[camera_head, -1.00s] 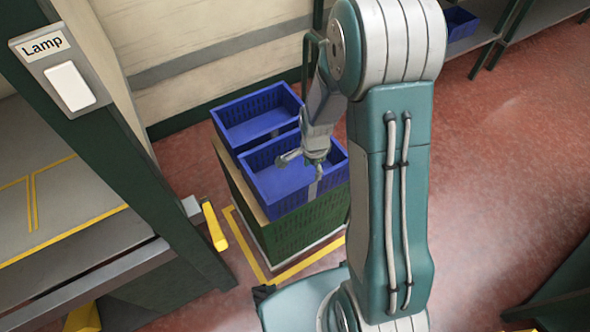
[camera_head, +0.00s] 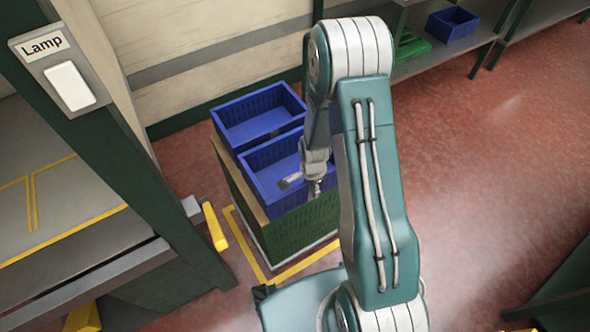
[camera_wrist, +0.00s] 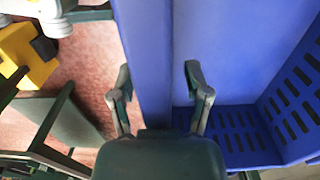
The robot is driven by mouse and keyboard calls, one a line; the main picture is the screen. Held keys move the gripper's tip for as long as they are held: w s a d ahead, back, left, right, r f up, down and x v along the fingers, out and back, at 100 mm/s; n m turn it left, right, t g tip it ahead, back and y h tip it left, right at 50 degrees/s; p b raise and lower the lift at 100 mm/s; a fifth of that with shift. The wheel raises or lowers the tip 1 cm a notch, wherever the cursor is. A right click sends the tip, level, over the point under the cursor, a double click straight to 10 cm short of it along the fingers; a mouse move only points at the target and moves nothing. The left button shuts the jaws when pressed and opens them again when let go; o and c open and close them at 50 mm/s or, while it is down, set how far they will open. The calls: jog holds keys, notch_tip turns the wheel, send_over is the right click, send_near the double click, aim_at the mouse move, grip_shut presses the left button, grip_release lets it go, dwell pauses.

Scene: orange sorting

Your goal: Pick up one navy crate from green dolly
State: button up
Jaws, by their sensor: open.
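Two navy crates stand side by side on the green dolly (camera_head: 292,232): a far crate (camera_head: 240,108) and a near crate (camera_head: 258,182). Both look empty, though my arm hides part of the near one. My gripper (camera_head: 303,187) is open at the near crate's front-right side. In the wrist view, the near crate's wall (camera_wrist: 150,50) runs between my gripper's (camera_wrist: 160,85) spread fingers. One finger is over the inside and the other is outside. Whether either touches the wall cannot be told.
A grey workbench (camera_head: 60,215) and a post with a lamp switch (camera_head: 70,86) stand on the left. A yellow bar (camera_head: 214,226) sticks out near the dolly. Shelves at the back right hold a blue crate (camera_head: 452,23) and a green crate (camera_head: 411,46). Red floor on the right is clear.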

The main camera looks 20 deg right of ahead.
grip_shut()
